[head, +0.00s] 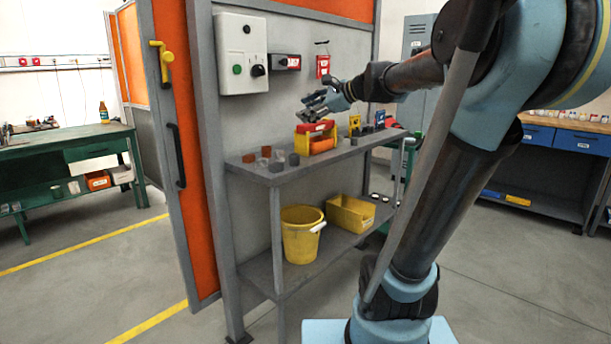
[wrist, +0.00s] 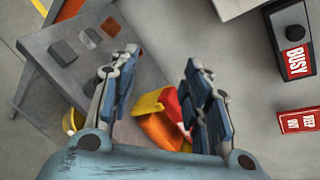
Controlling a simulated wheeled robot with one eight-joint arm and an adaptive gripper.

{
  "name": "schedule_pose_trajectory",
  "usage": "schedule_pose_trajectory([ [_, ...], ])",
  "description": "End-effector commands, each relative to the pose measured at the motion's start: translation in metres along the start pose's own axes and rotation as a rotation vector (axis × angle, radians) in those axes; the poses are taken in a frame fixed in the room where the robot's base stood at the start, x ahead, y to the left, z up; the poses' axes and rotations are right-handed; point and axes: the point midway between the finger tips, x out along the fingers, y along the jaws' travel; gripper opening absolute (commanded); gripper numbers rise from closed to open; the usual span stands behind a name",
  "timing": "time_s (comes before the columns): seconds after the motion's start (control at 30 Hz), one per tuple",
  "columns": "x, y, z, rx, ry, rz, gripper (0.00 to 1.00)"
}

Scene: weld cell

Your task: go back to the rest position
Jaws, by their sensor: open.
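My gripper (head: 318,108) is at the end of my outstretched arm, above the grey shelf unit by the grey wall panel. In the wrist view my gripper (wrist: 158,85) has its two fingers wide apart with nothing between their tips. A red and yellow object (head: 316,136) sits on the top shelf just below my gripper. In the wrist view this red and yellow object (wrist: 163,118) lies beyond and between the fingers, partly hidden by the right finger.
The top shelf (head: 262,177) also carries several small blocks. A yellow bucket (head: 301,236) and a yellow bin (head: 350,212) stand on the lower shelf. A control box (head: 241,53) and a BUSY sign (wrist: 298,60) are on the wall. An orange door (head: 178,150) stands left; floor is clear beyond.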

Motion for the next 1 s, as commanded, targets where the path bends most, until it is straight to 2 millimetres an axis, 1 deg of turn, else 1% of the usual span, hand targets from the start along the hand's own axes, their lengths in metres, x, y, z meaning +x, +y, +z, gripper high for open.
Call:
schedule_pose_trajectory([
  [0.03, -0.004, 0.029, -0.012, -0.096, 0.037, 0.045, 0.43],
  [0.07, -0.006, 0.046, -0.020, -0.160, 0.060, 0.075, 0.43],
  [0.1, -0.010, 0.068, -0.031, -0.243, 0.089, 0.117, 0.43],
  [0.17, -0.017, 0.100, -0.049, -0.365, 0.130, 0.184, 0.43],
  [0.2, -0.022, 0.121, -0.061, -0.445, 0.155, 0.231, 0.43],
  [0.27, -0.030, 0.152, -0.079, -0.562, 0.187, 0.305, 0.43],
  [0.3, -0.037, 0.172, -0.092, -0.639, 0.208, 0.356, 0.43],
  [0.37, -0.047, 0.202, -0.112, -0.751, 0.235, 0.437, 0.43],
  [0.4, -0.055, 0.221, -0.125, -0.824, 0.249, 0.494, 0.43],
  [0.47, -0.067, 0.249, -0.146, -0.930, 0.269, 0.583, 0.43],
  [0.5, -0.076, 0.268, -0.160, -1.000, 0.279, 0.645, 0.43],
  [0.57, -0.090, 0.294, -0.180, -1.098, 0.289, 0.740, 0.43],
  [0.6, -0.100, 0.310, -0.193, -1.158, 0.293, 0.803, 0.43],
  [0.7, -0.122, 0.344, -0.222, -1.284, 0.294, 0.951, 0.43],
  [0.8, -0.140, 0.367, -0.243, -1.371, 0.287, 1.066, 0.43],
  [0.9, -0.152, 0.380, -0.255, -1.422, 0.280, 1.139, 0.43],
  [1.0, -0.157, 0.385, -0.260, -1.442, 0.275, 1.171, 0.43],
])
